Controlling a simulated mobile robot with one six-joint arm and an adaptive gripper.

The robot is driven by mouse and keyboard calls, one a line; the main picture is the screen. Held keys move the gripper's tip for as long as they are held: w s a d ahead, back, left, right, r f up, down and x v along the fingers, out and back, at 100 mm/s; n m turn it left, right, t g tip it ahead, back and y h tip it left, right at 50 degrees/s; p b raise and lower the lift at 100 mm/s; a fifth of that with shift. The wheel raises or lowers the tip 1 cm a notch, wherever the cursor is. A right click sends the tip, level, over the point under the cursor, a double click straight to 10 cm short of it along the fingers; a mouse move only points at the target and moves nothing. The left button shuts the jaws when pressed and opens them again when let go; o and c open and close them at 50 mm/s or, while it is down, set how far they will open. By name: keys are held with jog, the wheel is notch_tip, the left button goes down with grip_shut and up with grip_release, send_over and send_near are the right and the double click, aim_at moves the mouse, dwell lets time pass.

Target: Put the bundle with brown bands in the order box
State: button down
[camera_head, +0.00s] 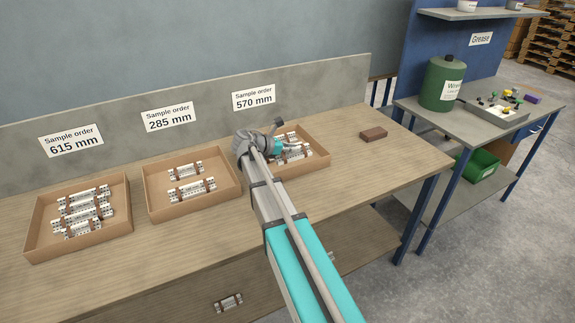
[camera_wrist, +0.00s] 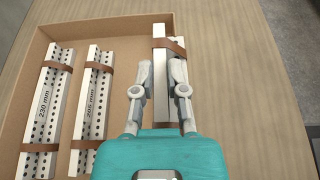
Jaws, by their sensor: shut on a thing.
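My gripper (camera_wrist: 161,78) is shut on a pale perforated bundle with brown bands (camera_wrist: 161,45) in the wrist view. The held bundle overlaps the right wall of the cardboard order box (camera_wrist: 107,28); its height over the box is hard to tell.
Two other boxes with bundles stand left, under the 285 mm (camera_head: 192,210) and 615 mm (camera_head: 82,250) signs. A small brown block (camera_head: 373,134) lies right of the box. Another bundle (camera_head: 228,302) lies on the lower shelf. The table's right end is mostly clear.

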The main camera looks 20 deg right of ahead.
aim_at(288, 167)
jog(key=shift+w+d+f+b, duration=0.1)
jog(key=shift+w+f+b, duration=0.65)
jog(key=shift+f, duration=0.15)
jog(key=shift+w+d+f+b, duration=0.1)
jog(key=shift+w+f+b, duration=0.55)
jog(key=shift+f, duration=0.25)
jog(key=shift+w+f, duration=0.1)
jog(key=shift+w+f+b, duration=0.4)
jog(key=shift+f+b, duration=0.1)
jog(key=shift+b, duration=0.1)
jog(key=shift+f+b, duration=1.4)
jog(key=shift+f, duration=0.15)
jog(key=c, duration=0.7)
grip_release()
jog(key=shift+r, duration=0.25)
